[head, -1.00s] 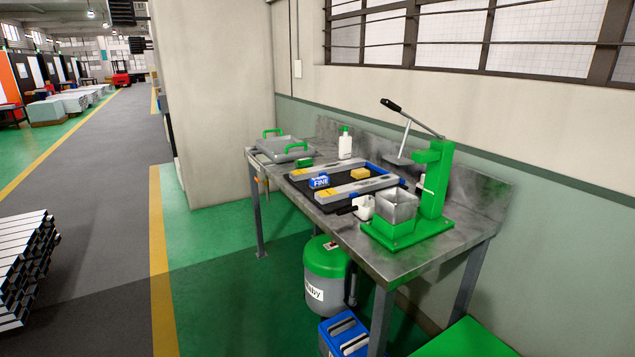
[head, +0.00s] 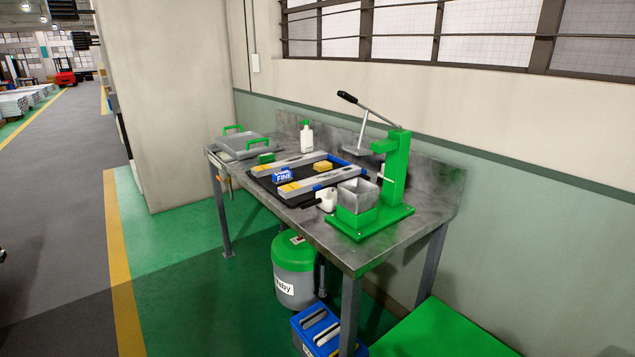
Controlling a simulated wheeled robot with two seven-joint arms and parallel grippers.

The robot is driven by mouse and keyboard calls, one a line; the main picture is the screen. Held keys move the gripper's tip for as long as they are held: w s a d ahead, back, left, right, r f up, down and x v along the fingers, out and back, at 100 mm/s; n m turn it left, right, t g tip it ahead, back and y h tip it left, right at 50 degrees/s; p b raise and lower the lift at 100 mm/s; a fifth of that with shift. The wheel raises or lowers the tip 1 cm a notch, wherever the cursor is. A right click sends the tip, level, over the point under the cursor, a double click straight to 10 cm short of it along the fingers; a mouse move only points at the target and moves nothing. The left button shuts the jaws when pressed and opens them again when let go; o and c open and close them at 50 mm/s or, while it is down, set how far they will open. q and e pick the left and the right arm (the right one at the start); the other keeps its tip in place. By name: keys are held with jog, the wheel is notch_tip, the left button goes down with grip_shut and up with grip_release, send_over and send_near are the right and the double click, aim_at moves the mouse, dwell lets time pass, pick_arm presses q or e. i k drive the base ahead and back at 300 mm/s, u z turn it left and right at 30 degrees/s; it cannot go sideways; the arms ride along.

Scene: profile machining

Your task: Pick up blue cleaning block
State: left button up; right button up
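The blue cleaning block (head: 283,175), marked "FINE", sits on the metal workbench (head: 398,240) towards its front edge. It is beside a grey profile bar (head: 300,186) on a dark mat. A yellow block (head: 323,166) lies to its right, and a green block (head: 266,158) lies to its left. Neither of my grippers shows in the head view, and the bench stands some way off in front of me.
A green lever press (head: 395,185) stands at the bench's right end. A white bottle (head: 306,137) and a grey tray with green handles (head: 246,146) are farther back. A green-lidded canister (head: 294,265) and a blue box (head: 317,330) stand below. Open floor lies left.

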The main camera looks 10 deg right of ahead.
aim_at(287, 176)
jog(key=u, duration=1.4)
jog(key=i, duration=3.2)
jog(key=z, duration=4.05)
